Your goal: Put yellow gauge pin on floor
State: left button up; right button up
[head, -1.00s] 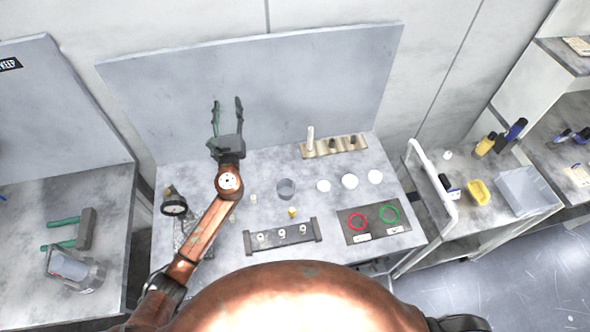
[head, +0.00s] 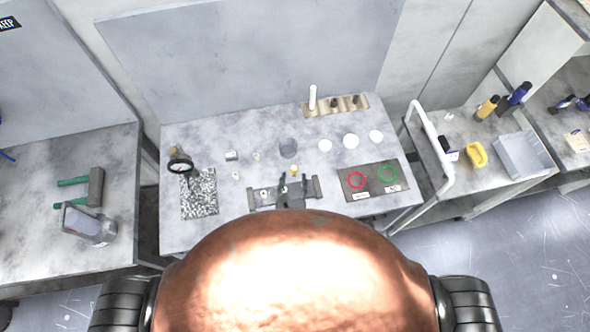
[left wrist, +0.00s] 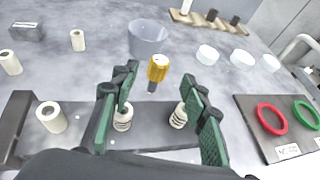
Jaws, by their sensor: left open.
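The yellow gauge pin (left wrist: 158,68) stands upright on the grey table just behind the pin rack in the left wrist view, yellow on top with a dark lower part. It also shows small in the head view (head: 294,170). My left gripper (left wrist: 160,88) is open, with its green-padded fingers on either side of the line to the pin and nothing between them. In the head view the left gripper (head: 290,185) is partly hidden by my own body, over the rack. The floor (head: 500,250) shows at the lower right. My right gripper is not seen.
A dark rack (left wrist: 78,125) with white pins lies under my left gripper. A grey cup (left wrist: 148,38) stands behind the yellow pin. A board with red and green rings (head: 372,180) lies to the right.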

aim_at(293, 172)
pick_arm(q)
jog(key=x, duration=0.6)
jog(key=shift+a, duration=0.1)
jog(key=shift+r, duration=0.1)
jog(key=shift+c, duration=0.3)
grip_shut()
